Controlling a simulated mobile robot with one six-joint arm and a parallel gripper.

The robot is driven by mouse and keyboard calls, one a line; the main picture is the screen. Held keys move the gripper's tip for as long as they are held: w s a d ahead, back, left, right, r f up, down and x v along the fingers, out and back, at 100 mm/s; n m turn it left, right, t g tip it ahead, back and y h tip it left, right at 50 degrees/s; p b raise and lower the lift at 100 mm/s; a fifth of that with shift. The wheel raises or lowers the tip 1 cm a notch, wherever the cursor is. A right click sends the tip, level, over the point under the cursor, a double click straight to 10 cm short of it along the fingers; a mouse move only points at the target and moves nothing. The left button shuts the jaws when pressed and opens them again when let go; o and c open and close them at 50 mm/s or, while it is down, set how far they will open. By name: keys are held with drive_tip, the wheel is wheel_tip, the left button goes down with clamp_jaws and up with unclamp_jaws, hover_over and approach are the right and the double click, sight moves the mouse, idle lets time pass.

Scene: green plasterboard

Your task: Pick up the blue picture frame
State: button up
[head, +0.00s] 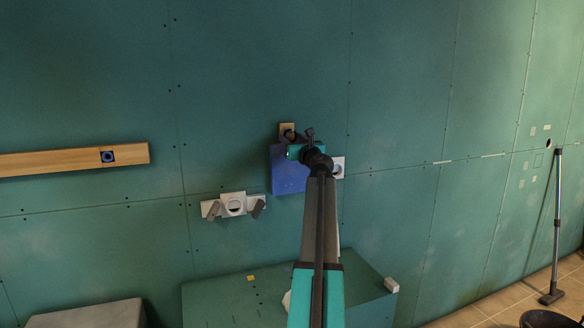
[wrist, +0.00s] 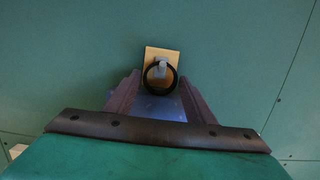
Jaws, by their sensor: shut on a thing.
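The blue picture frame (head: 290,178) is upright against the green wall in the head view, just below a small wooden block (head: 287,129). My gripper (head: 298,135) is at its top edge and my arm covers part of its right side. In the wrist view, my gripper (wrist: 160,88) has its two fingers shut on the top of the blue picture frame (wrist: 160,108). A black ring (wrist: 147,82) shows between the fingertips, around or in front of a grey hook (wrist: 160,67) on the wooden block (wrist: 152,53). Whether the ring still hangs on the hook is unclear.
White wall fittings (head: 233,204) are left of and below the frame, and another (head: 338,164) is close on its right. A wooden beam (head: 70,160) is on the wall at left. A green box (head: 225,300) stands below. The wall above is clear.

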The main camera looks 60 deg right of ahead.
drive_tip(key=shift+r, duration=0.2)
drive_tip(key=shift+r+b, duration=0.35)
drive_tip(key=shift+r, duration=1.15)
drive_tip(key=r+b+v, duration=0.2)
drive_tip(key=v, duration=1.5)
drive_tip(key=shift+s+a+r, duration=0.35)
drive_tip(key=shift+s+a, duration=0.05)
drive_tip(key=shift+s, duration=0.05)
drive_tip(key=shift+r, duration=0.1)
